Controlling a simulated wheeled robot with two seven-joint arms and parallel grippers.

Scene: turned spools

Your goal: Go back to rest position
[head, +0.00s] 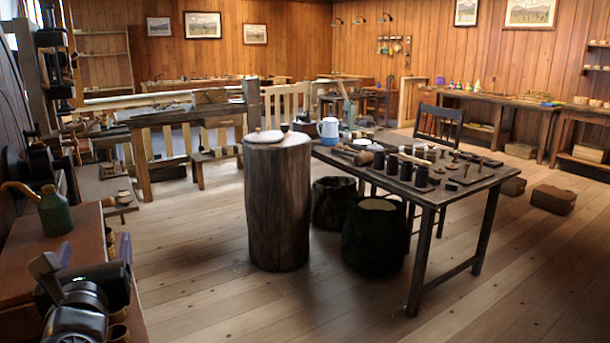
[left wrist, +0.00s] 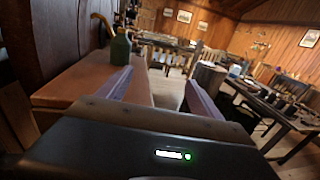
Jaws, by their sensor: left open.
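My left gripper (head: 95,249) is at the lower left in the head view, beside a reddish-brown bench top. Its two purple fingers stand apart with nothing between them. In the left wrist view the same open gripper (left wrist: 160,93) has one finger over the bench top and the other over the floor side. Several dark turned spools (head: 406,170) stand on a dark table (head: 432,196) at the middle right, well away from the gripper. My right gripper is not in view.
A green oil can (head: 54,212) stands on the reddish-brown bench (head: 30,262), close to my left gripper. A tall log stump (head: 277,205) and dark baskets (head: 374,240) stand beside the spool table. Wooden floor (head: 200,290) lies open in front.

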